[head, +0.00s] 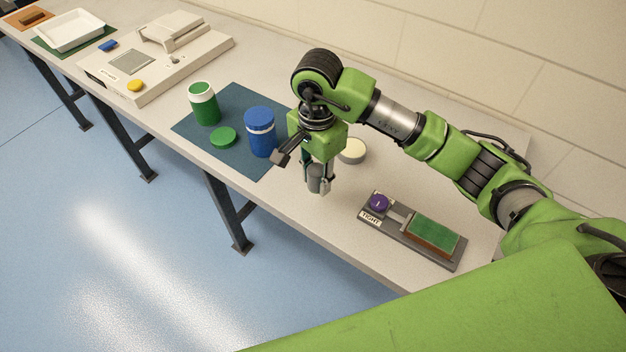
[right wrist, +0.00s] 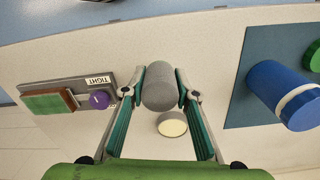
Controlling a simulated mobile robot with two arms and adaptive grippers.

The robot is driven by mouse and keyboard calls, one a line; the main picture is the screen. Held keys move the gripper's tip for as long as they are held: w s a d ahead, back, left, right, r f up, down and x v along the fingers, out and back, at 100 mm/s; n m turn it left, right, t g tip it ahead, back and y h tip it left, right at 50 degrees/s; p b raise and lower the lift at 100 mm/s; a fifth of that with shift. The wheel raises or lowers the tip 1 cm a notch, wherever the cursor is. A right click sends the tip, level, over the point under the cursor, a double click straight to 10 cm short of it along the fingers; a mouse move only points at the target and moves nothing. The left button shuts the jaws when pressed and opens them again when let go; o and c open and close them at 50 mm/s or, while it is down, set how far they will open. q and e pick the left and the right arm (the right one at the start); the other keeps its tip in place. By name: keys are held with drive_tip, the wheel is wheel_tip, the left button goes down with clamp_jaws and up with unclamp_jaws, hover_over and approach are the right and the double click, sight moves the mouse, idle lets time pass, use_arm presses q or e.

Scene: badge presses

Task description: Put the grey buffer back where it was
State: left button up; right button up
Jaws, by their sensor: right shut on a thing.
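The grey buffer (right wrist: 160,90) is a small grey cylinder. In the right wrist view it is between the fingertips of my right gripper (right wrist: 160,92), which is shut on it. In the head view the buffer (head: 315,178) hangs upright below my right gripper (head: 318,180), over the bare table between the blue mat and the dark board marked TIGHT. I cannot tell its exact height above the table. My left gripper is not in view.
A cream-topped round pot (head: 352,151) stands just behind. The board (head: 446,262) with a purple knob (head: 379,203) and green pad (head: 433,235) lies to the right. The blue mat (head: 190,128) bears a blue jar (head: 260,135), a green jar (head: 203,108) and a green lid (head: 223,137).

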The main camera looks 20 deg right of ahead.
sight(314, 176)
drive_tip(key=w+f, duration=0.2)
drive_tip(key=f, duration=0.1)
drive_tip(key=shift+w+d+f, duration=0.1)
drive_tip(key=shift+w+d, duration=0.1)
drive_tip(key=shift+w, duration=0.15)
wheel_tip(314, 176, down, 3)
drive_tip(key=shift+r+p, duration=0.1)
drive_tip(key=shift+p, duration=0.85)
drive_tip(key=shift+f, duration=0.2)
drive_tip(key=shift+w+f, duration=0.1)
drive_tip(key=o, duration=1)
